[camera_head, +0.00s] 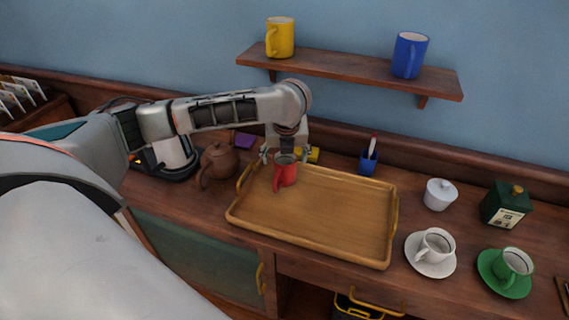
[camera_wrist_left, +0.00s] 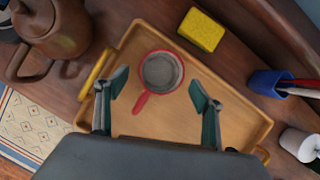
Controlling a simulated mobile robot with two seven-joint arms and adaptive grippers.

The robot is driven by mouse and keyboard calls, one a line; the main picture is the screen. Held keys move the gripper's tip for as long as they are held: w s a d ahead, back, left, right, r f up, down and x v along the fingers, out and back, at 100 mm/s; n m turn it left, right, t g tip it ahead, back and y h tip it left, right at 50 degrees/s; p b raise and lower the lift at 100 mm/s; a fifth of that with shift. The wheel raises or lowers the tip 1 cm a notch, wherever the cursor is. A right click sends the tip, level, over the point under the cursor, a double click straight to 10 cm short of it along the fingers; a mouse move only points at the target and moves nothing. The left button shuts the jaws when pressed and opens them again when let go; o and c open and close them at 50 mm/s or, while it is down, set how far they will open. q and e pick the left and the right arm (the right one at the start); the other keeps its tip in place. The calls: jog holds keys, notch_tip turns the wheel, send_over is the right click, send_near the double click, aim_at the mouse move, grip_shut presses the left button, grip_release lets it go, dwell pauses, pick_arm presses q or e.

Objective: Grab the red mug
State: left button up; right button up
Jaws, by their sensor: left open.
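The red mug (camera_head: 286,172) stands upright on the wooden tray (camera_head: 322,232), near its back left part. My left gripper (camera_head: 284,152) is above and just behind the mug in the head view, pointing down. In the left wrist view the red mug (camera_wrist_left: 161,74) lies ahead of the open fingers of my left gripper (camera_wrist_left: 158,98), between their lines, with its handle toward the lower left. The fingers hold nothing, and I cannot tell whether they touch the mug. My right gripper is not in view.
A brown teapot (camera_head: 218,163) stands left of the tray. A yellow sponge (camera_wrist_left: 201,31) and a blue cup with pens (camera_head: 368,160) are behind it. A white cup (camera_head: 434,246), green cup (camera_head: 513,264) and sugar bowl (camera_head: 439,194) stand right. A shelf (camera_head: 345,70) hangs above.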

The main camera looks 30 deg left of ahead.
pick_arm(q)
jog(key=shift+b+x, duration=0.35)
jog(key=shift+x, duration=1.15)
jog(key=shift+b+x, duration=0.5)
jog(key=shift+x, duration=1.8)
jog(key=shift+w+r, duration=0.1)
jog(key=shift+w, duration=0.05)
jog(key=c, duration=1.4)
